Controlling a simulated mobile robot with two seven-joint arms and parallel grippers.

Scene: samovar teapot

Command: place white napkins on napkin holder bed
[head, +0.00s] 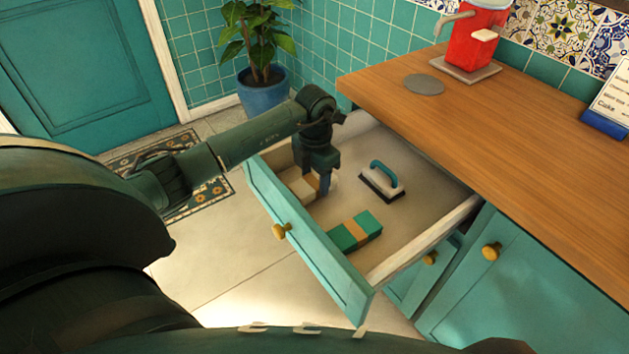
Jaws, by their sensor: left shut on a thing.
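A white pack with a tan band, which looks like the white napkins (299,187), lies in the open drawer (418,253) near its front left corner. My left gripper (323,186) reaches down into the drawer and is shut on this pack. The gripper hides part of the pack, and I cannot tell if it is lifted off the drawer floor. I cannot make out a napkin holder in this view. My right gripper is not in view.
The drawer also holds a green pack with a tan band (346,233) and a teal-handled brush (382,181). The wooden countertop (500,120) is mostly clear, with a grey disc (424,84), a red dispenser (480,35) and a blue-based sign (604,122).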

